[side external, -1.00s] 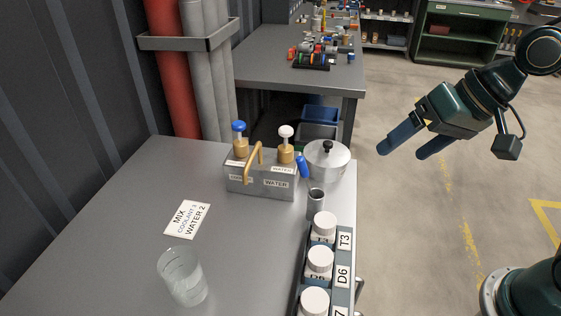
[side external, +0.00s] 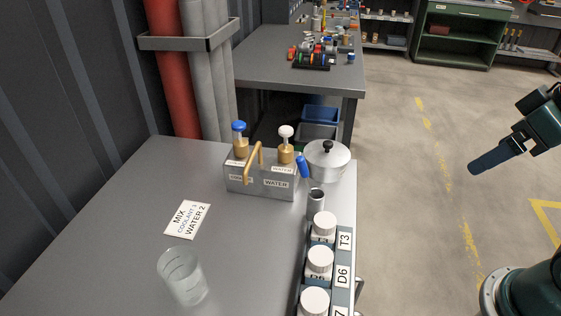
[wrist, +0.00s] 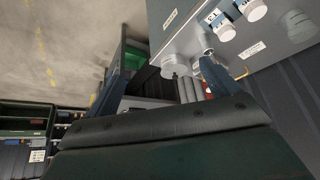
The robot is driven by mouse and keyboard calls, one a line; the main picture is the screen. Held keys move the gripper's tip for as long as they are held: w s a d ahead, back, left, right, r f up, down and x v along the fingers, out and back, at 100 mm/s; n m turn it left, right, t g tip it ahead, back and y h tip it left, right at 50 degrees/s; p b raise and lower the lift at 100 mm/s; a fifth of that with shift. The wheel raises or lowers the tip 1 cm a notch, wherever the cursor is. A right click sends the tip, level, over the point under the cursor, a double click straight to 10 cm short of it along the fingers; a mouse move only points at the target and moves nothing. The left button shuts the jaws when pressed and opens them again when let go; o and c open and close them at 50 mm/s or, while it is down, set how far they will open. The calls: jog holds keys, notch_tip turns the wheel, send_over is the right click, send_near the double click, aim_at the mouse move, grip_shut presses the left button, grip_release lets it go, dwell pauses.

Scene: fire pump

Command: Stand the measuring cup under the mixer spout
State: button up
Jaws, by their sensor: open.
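A clear cup (side external: 182,277), which looks like the measuring cup, stands upright at the front left of the grey table. The mixer looks to be the grey metal box (side external: 262,185) with a blue-topped pump, a white-topped pump and a bent brass pipe (side external: 254,162), apparently the spout. The cup stands well in front of the box, apart from it. My gripper (side external: 487,160) is at the right, over the floor and clear of the table. It is open and empty. Its two fingers show apart in the wrist view (wrist: 160,85).
A lidded pot (side external: 327,162) and a small metal cylinder (side external: 316,204) stand right of the box, with a blue grip between. A rack of white-capped bottles (side external: 320,258) lines the right edge. A mix card (side external: 187,219) lies left. The table's middle is bare.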

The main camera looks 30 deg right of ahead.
jog(key=shift+w, duration=0.1)
jog(key=w+a+f+m+y, duration=0.2)
jog(key=w+a+m+y, duration=0.1)
jog(key=w+a, duration=0.6)
jog(key=w+a+f+m+y, duration=0.2)
jog(key=w+a+m+y, duration=0.15)
jog(key=w+a, duration=0.55)
jog(key=w+a+f+m+g+y, duration=0.1)
jog(key=a+f+m+y, duration=0.2)
jog(key=a+f+m, duration=0.4)
jog(key=w+a+f+m+g+y, duration=0.1)
jog(key=a+f+m+y, duration=0.2)
jog(key=a+f+m, duration=0.4)
jog(key=a, duration=0.8)
jog(key=shift+w+g+y, duration=0.3)
jog(key=shift+y, duration=0.05)
jog(key=shift+a+f, duration=0.1)
jog(key=shift+f, duration=0.05)
